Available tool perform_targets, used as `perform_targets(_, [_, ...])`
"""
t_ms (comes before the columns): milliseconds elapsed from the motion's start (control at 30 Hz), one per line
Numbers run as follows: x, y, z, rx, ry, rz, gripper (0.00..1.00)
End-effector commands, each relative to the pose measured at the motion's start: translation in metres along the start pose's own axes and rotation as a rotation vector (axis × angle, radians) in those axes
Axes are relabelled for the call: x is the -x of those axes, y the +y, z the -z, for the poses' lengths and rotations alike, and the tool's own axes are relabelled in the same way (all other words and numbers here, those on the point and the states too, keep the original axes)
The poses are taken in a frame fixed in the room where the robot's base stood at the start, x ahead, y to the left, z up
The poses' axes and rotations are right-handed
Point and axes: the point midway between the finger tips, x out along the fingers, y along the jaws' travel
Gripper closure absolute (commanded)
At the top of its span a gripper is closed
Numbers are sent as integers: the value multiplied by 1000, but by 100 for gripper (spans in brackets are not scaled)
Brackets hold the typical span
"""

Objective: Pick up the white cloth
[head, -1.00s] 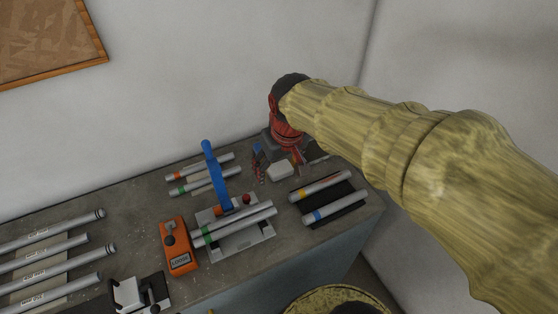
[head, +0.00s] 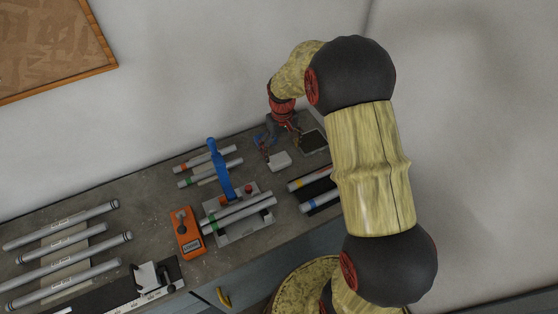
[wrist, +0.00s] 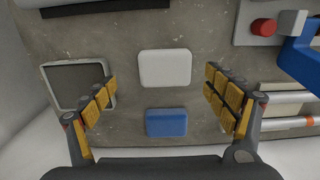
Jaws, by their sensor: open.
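The white cloth (wrist: 165,68) is a small folded-looking pad with rounded corners, flat on the grey bench. In the wrist view it lies between and slightly beyond my fingertips. In the head view the cloth (head: 280,161) is just in front of my gripper (head: 278,136). In the wrist view my gripper (wrist: 160,88) is open and empty, with a yellow-padded finger on each side. It points down at the bench and does not touch the cloth.
A blue block (wrist: 166,122) lies beside the cloth, between my fingers. A dark square tray (wrist: 78,84) is by the left finger. A blue-handled clamp fixture (head: 222,180), an orange box (head: 189,234) and several metal tubes (head: 68,238) stand on the bench.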

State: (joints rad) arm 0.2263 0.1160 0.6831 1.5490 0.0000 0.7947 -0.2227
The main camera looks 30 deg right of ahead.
Motion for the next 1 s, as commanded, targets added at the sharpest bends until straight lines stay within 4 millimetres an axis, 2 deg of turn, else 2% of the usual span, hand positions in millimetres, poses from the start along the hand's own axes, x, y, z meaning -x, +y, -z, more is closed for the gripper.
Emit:
perform_targets(233, [-21,-4,2,0,-1,0,14])
perform_targets(500, [-56,-8,4,0,1,0,14])
perform_targets(767, [-58,-8,4,0,2,0,15])
perform_targets(1000, [-58,-8,4,0,1,0,29])
